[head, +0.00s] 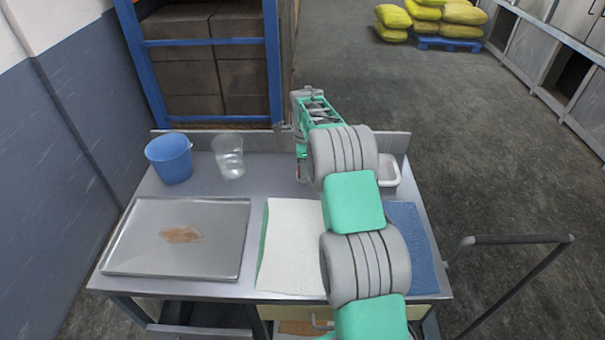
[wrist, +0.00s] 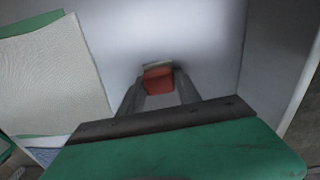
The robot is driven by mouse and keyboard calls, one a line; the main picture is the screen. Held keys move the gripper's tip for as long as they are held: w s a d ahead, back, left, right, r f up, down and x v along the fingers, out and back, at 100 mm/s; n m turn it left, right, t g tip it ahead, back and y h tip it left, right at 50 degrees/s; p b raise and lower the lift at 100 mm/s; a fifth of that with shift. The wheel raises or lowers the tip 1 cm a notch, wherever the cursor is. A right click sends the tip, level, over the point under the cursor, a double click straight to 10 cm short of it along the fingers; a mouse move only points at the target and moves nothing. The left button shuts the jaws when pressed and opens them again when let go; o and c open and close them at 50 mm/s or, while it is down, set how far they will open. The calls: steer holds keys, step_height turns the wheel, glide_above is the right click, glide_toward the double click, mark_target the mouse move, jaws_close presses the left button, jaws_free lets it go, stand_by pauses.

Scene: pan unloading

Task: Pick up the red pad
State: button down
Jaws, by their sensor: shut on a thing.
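The red pad (wrist: 158,78) shows in the wrist view as a small red block with a pale far edge. My gripper (wrist: 158,88) is shut on it, with one finger at each side. Grey metal surface lies behind the pad; I cannot tell whether the pad still touches it. In the head view my arm reaches over the table to its back part, and the fingers and pad are mostly hidden there.
A metal tray (head: 128,240) with a brown stain lies on the table's left. A blue bucket (head: 168,160) and clear cup (head: 229,157) stand behind it. A white cloth (head: 290,245), blue mat (head: 409,235) and white dish (head: 391,172) lie near my arm.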

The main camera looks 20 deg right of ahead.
steer(key=shift+r, duration=0.3)
steer(key=r, duration=0.1)
steer(key=r+p, duration=0.2)
steer(key=r, duration=0.1)
steer(key=shift+s+a, duration=0.25)
steer(key=s+a+r, duration=0.8)
steer(key=s, duration=0.2)
steer(key=shift+s+r, duration=0.2)
steer(key=shift+s, duration=0.05)
